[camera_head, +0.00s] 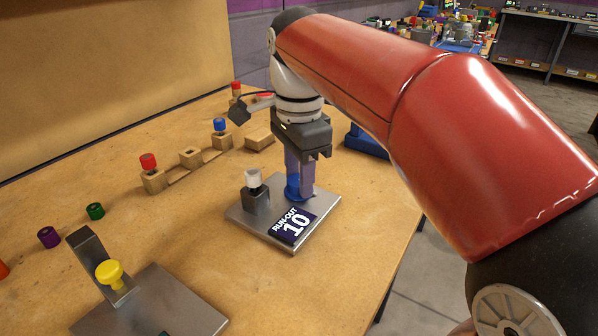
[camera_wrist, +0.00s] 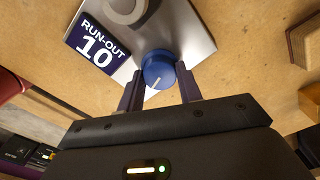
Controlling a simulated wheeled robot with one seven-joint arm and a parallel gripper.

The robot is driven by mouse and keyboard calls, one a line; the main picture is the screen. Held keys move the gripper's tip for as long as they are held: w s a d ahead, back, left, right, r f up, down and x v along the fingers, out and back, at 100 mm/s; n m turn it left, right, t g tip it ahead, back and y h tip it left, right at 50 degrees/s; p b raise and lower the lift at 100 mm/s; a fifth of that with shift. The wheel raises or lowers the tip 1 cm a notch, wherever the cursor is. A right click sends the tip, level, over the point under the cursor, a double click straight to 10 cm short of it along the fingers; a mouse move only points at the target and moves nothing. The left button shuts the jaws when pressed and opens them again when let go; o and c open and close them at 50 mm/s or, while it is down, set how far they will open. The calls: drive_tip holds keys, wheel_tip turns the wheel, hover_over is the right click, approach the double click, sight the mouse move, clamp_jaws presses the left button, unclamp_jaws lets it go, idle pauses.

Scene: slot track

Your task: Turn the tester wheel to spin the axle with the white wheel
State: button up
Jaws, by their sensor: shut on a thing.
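The tester is a metal plate (camera_head: 245,222) with a dark "RUN-OUT 10" label (camera_head: 292,226). A white wheel (camera_head: 253,178) sits on top of a grey block on its left part. A blue tester wheel (camera_head: 293,188) stands at the plate's back right. My gripper (camera_head: 300,188) points down and is shut on the blue wheel. In the wrist view, the blue wheel (camera_wrist: 158,70) shows a white line on its top, with a finger on each side. A pale round part (camera_wrist: 126,8) is cut off at the top edge there; I cannot tell if it is the white wheel.
A second metal stand with a yellow knob (camera_head: 109,272) is at the front left. Green (camera_head: 95,211) and purple (camera_head: 49,237) wheels lie loose at left. Wooden blocks (camera_head: 190,158) behind carry red and blue pieces. The table's right edge is close to the tester.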

drive_tip(key=shift+r+m, duration=0.1)
drive_tip(key=shift+m, duration=0.2)
drive_tip(key=o, duration=1)
wheel_tip(320, 180, up, 7)
drive_tip(key=shift+r, duration=0.35)
